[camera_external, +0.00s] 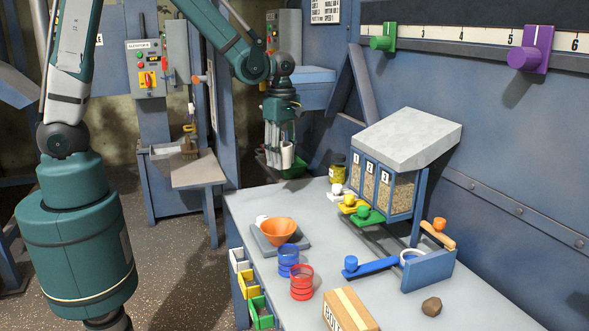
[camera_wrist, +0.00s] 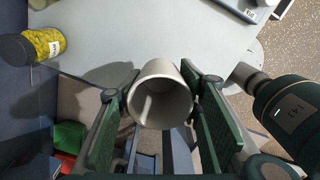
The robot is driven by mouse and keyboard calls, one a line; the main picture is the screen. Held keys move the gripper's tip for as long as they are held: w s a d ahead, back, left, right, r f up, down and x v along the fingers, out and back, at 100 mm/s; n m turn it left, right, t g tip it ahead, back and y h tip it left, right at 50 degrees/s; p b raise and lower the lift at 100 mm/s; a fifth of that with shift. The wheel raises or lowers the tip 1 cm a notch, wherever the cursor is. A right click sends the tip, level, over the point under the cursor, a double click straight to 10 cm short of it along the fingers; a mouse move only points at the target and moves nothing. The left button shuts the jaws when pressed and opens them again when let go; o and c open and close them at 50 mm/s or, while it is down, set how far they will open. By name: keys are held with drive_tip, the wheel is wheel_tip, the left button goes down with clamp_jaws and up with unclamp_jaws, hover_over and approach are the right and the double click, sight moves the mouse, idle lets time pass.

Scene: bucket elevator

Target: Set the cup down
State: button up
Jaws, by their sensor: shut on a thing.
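A white cup (camera_wrist: 160,95) is between the two green finger pads of my gripper (camera_wrist: 163,105) in the wrist view. Its open mouth faces the wrist camera, and the inside looks empty. In the external view my gripper (camera_external: 280,140) hangs down at the far end of the workbench, shut on the cup (camera_external: 287,155). The cup appears to be held around or beyond the bench's far edge, apart from the top. The exact height above the surface cannot be told.
A yellow jar (camera_external: 337,168) stands near the cup. A green bin (camera_external: 294,166) lies beyond the edge.

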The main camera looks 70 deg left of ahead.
drive_tip(key=shift+w+d+f, duration=0.45)
drive_tip(key=shift+w+f, duration=0.1)
drive_tip(key=shift+w, duration=0.05)
drive_tip(key=shift+w+d+f, duration=0.4)
drive_tip(key=shift+w+f, duration=0.15)
drive_tip(key=shift+w, duration=0.05)
drive_tip(key=shift+f, duration=0.1)
drive_tip(key=b, duration=0.1)
hover_over(291, 201)
drive_tip(key=shift+f, duration=3)
drive_tip(key=shift+f, duration=0.1)
drive_tip(key=shift+f+b, duration=0.45)
drive_tip(key=shift+f, duration=1.35)
drive_tip(key=shift+f, duration=0.15)
drive_tip(key=o, duration=0.9)
drive_tip(key=shift+r, duration=0.2)
